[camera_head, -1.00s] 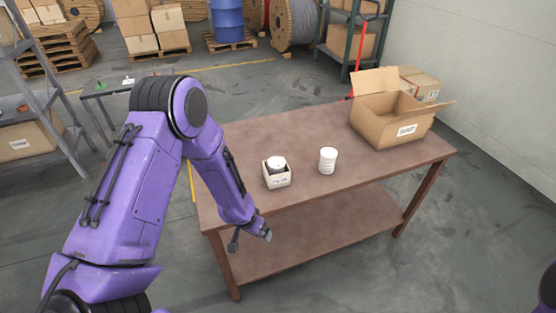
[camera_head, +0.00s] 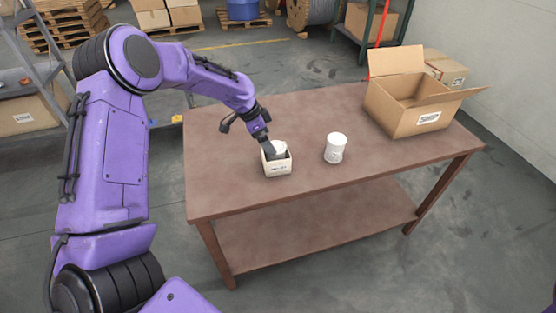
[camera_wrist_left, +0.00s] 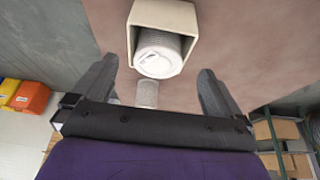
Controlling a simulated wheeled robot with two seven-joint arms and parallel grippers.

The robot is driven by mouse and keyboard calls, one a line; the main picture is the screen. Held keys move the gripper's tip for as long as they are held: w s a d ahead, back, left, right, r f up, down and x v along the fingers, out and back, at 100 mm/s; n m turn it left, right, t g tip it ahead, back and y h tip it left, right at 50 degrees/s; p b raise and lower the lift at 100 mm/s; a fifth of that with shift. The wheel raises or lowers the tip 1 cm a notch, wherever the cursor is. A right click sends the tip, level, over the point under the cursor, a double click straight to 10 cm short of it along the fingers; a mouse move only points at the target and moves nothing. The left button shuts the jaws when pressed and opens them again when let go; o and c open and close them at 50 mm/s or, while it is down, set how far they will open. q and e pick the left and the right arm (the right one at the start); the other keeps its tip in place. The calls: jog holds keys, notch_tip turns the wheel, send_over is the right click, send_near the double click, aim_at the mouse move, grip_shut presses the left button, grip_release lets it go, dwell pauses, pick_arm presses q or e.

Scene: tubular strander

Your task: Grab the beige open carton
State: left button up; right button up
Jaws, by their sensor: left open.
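The small beige open carton (camera_head: 278,168) stands upright near the left part of the brown table, with a white can inside it. In the left wrist view the carton (camera_wrist_left: 193,52) shows at the top, its open top facing the camera. My left gripper (camera_head: 267,147) is at the carton's top, on the far left side, and partly covers the can. In the left wrist view the fingers (camera_wrist_left: 157,66) are spread, with nothing clamped between them. Whether they touch the carton, I cannot tell. My right gripper is out of view.
A white canister (camera_head: 335,148) stands just right of the carton on the brown table (camera_head: 235,195). A large open cardboard box (camera_head: 415,110) stands at the table's right end. The table's front left is clear. A shelf rack stands at left.

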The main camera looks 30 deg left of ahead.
aim_at(279, 167)
pick_arm(q)
jog(key=shift+d+f, duration=0.1)
jog(key=shift+f, duration=0.25)
jog(key=p+x, duration=0.2)
jog(key=x, duration=0.3)
jog(key=shift+w+d+f, duration=0.1)
jog(key=shift+w+d, duration=0.05)
jog(key=shift+w, duration=0.05)
jog(key=shift+s, duration=0.1)
jog(key=shift+c, duration=1.2)
jog(key=c, duration=0.7)
jog(key=shift+c, duration=0.2)
